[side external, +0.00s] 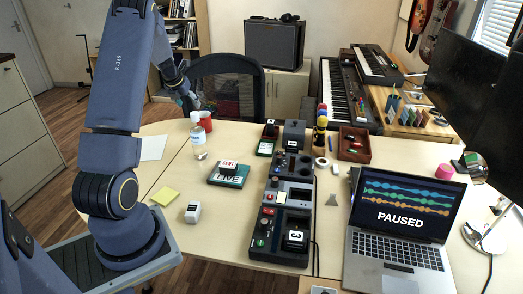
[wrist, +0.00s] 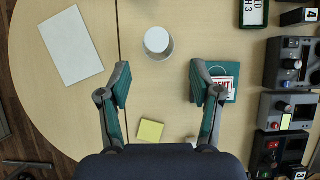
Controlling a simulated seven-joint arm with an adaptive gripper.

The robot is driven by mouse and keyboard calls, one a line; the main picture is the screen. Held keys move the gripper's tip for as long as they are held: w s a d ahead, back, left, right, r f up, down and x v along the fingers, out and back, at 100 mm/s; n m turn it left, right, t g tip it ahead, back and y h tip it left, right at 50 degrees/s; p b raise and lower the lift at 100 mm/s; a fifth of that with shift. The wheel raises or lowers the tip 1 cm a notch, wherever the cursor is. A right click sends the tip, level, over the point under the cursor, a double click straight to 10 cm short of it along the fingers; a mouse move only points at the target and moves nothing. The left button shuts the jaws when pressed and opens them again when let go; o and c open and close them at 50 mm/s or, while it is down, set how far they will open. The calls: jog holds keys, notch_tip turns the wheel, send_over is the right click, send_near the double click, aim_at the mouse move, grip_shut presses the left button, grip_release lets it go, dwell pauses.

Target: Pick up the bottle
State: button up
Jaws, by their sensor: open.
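The bottle (side external: 199,143) is clear, with a pale label and a white cap. It stands upright on the table in the side view, just in front of a red mug (side external: 206,122). A round pale object (wrist: 158,42), seen from above in the wrist view, matches the bottle's place. My gripper (wrist: 160,88) is open, with nothing between its teal-padded fingers. The round object lies ahead of the fingertips in that view, roughly centred between them. In the side view my gripper (side external: 188,101) is small and dark, close to the bottle's top; its fingers are hard to make out.
White paper (side external: 153,148) lies left. A row of control boxes (side external: 283,208) and a laptop (side external: 400,215) fill the right.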

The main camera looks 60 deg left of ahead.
aim_at(197, 118)
jog(key=x, duration=0.6)
jog(key=shift+a+x, duration=0.15)
jog(key=shift+x, duration=1.25)
jog(key=shift+a+x, duration=0.1)
jog(key=shift+x, duration=1.3)
jog(key=shift+r, duration=0.1)
jog(key=shift+s, duration=0.1)
jog(key=shift+c, duration=0.2)
grip_shut()
